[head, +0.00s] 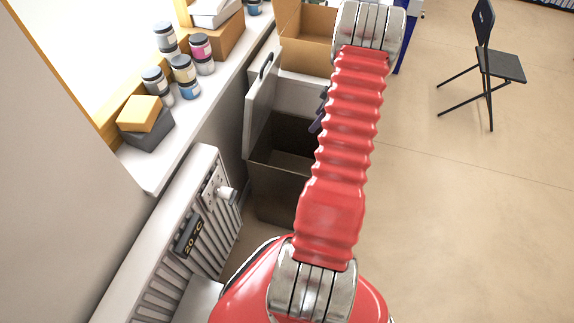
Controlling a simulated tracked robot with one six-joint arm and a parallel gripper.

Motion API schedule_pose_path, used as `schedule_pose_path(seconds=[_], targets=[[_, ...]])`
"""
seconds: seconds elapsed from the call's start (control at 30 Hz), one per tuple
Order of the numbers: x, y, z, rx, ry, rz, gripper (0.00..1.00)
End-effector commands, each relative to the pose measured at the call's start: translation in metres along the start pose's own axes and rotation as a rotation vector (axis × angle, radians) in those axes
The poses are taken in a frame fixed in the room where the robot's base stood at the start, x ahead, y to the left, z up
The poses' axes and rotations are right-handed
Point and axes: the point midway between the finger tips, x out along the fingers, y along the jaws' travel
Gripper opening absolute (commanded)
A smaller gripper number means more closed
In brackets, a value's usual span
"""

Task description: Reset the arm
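My red ribbed arm (345,125) rises from the bottom middle of the head view to the top, with silver joints at both ends. A small dark part (319,112) shows at the left edge of the arm, over the open bin; it may be part of my gripper, but most of it is hidden behind the arm. I cannot see fingertips or tell whether the gripper is open or shut.
An open bin (265,190) with a raised lid (262,105) stands left of my arm. A radiator (170,250) and a sill (165,165) with several jars are at left. A cardboard box (305,50) stands behind. A folding chair (490,65) stands on clear floor at right.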

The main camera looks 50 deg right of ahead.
Motion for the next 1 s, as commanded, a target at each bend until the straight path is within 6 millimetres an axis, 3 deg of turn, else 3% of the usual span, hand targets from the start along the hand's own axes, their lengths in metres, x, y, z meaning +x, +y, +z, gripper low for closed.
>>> schedule_pose_path(seconds=[0.37, 0.63, 0.87, 1.0], targets=[[0.0, 0.0, 0.0, 0.009, 0.0, 0.0, 0.64], [0.0, -0.002, 0.001, 0.174, -0.005, -0.008, 0.64], [0.011, -0.032, 0.014, 0.411, -0.047, -0.066, 0.64], [0.006, -0.052, 0.018, 0.545, -0.082, -0.09, 0.64]])
